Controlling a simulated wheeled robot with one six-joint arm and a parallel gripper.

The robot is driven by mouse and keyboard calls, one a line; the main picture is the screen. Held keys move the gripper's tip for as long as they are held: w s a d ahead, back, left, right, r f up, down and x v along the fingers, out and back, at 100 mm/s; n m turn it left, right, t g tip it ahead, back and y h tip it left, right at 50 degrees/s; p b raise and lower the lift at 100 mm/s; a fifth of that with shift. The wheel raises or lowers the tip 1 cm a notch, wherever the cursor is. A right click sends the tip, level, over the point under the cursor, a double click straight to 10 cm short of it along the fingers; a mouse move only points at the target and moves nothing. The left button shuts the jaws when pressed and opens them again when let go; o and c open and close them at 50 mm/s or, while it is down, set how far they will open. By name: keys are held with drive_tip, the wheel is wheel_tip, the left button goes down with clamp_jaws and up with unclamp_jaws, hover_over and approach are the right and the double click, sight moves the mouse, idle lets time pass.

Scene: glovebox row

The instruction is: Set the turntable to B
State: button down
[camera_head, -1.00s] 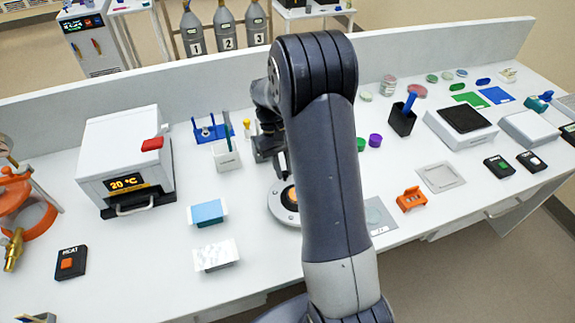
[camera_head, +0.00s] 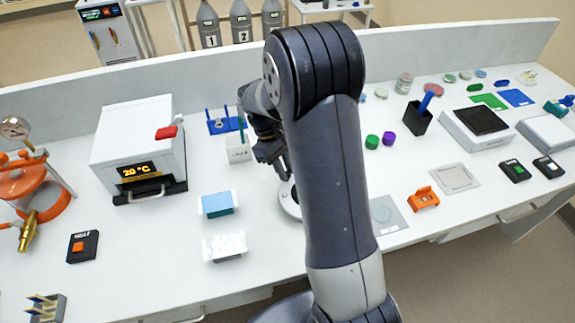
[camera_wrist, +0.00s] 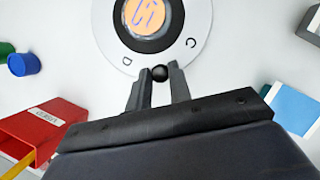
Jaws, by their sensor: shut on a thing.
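The turntable (camera_wrist: 188,56) is a pale grey disc with a black ring and an orange, blue-marked dish at its centre. The letters C and D show on its near rim in the wrist view; other marks are out of frame. A small round black knob (camera_wrist: 160,73) stands at the rim between C and D. My gripper (camera_wrist: 159,72) is shut on this knob, one finger on each side. In the head view my arm hides most of the turntable (camera_head: 288,203), and the fingertips are hard to make out.
A blue-topped box (camera_head: 217,203) and a white box (camera_head: 224,246) stand left of the turntable. A white rack (camera_head: 238,149) is behind. Green (camera_head: 372,141) and purple (camera_head: 389,138) caps lie to the right. A red container (camera_wrist: 40,130) is at the wrist view's lower left.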

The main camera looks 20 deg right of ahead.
drive_tip(key=shift+s+a+n, duration=0.2)
drive_tip(key=shift+a+n, duration=0.15)
drive_tip(key=shift+n, duration=0.15)
drive_tip(key=shift+h, duration=0.3)
drive_tip(key=c, duration=1.3)
unclamp_jaws()
drive_tip(key=shift+s, duration=0.1)
drive_tip(key=b+v, duration=0.1)
drive_tip(key=v, duration=1)
drive_tip(key=shift+s+f, duration=0.15)
drive_tip(key=p+x, duration=0.1)
drive_tip(key=x, duration=0.9)
drive_tip(key=shift+d+f, duration=0.1)
drive_tip(key=shift+f, duration=0.1)
drive_tip(key=shift+d+f, duration=0.1)
drive_tip(key=shift+f, duration=0.05)
